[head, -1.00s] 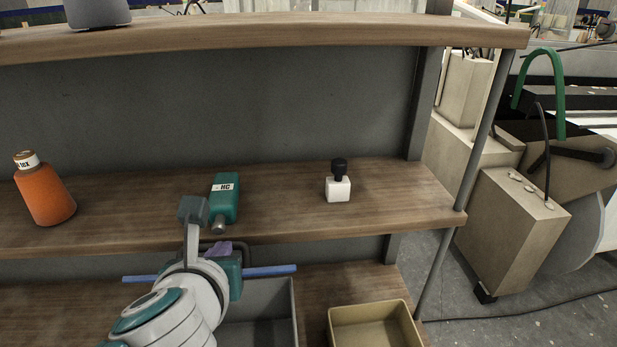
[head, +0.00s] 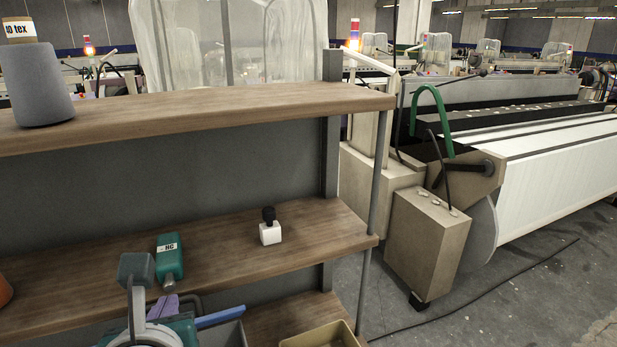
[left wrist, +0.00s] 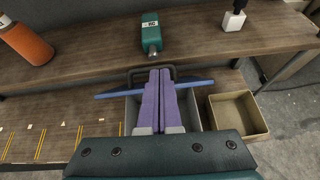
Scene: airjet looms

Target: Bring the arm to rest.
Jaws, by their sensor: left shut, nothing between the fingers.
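My left gripper (left wrist: 160,98) shows in the left wrist view with its two purple fingers together and nothing between them. In the head view the left gripper (head: 162,307) is at the lower left, partly hidden by my own wrist, in front of the middle shelf board. My right gripper does not show.
The middle shelf (head: 330,238) also holds a small white bottle with a black cap (head: 270,232). Below are a grey bin (left wrist: 190,112) with a blue bar (left wrist: 115,92) across it and a tan bin (left wrist: 240,115). A grey cone (head: 40,90) stands on top. A loom (head: 540,150) is at right.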

